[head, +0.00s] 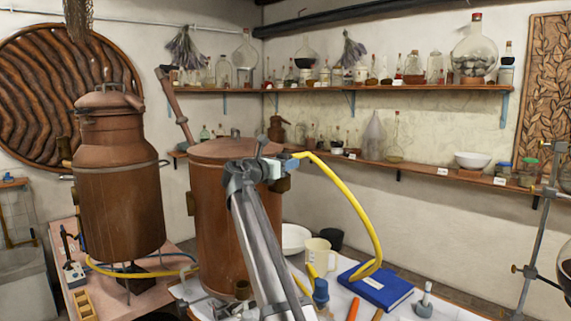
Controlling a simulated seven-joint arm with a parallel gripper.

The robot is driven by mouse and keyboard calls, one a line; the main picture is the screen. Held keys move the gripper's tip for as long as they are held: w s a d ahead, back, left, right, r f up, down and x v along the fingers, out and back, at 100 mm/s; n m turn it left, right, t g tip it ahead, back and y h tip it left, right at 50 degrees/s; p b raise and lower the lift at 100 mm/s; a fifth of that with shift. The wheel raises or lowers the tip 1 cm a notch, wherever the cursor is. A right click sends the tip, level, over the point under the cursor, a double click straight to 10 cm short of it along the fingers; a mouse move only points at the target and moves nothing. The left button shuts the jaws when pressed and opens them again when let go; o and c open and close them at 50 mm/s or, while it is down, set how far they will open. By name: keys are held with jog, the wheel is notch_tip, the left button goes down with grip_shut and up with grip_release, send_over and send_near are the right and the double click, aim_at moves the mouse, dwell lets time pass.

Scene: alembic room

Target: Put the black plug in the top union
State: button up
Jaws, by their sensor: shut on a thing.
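My gripper (291,164), with blue fingertips, is in front of the upper right rim of a copper barrel (212,225). It is shut at the near end of a yellow hose (345,190). The black plug at that hose end is mostly hidden by the fingers and too small to make out. The hose arches right and down to the blue book. A brass fitting (283,185) on the barrel's upper right side, just below the gripper, looks like the top union; its opening cannot be seen. I cannot tell whether the plug touches it.
A blue book (377,288), a cream mug (319,257), a white bowl (294,238) and a black pot (331,238) are on the table right of the barrel. A copper still (118,190) stands left. A metal stand (535,240) is at the right. Glassware fills the wall shelves.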

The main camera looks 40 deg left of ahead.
jog(key=shift+f, duration=0.7)
dwell(1.9)
jog(key=o, duration=1.3)
jog(key=shift+c, duration=0.2)
jog(key=s+d, duration=0.1)
jog(key=s, duration=1.2)
jog(key=shift+s, duration=0.4)
jog(key=shift+d, duration=0.1)
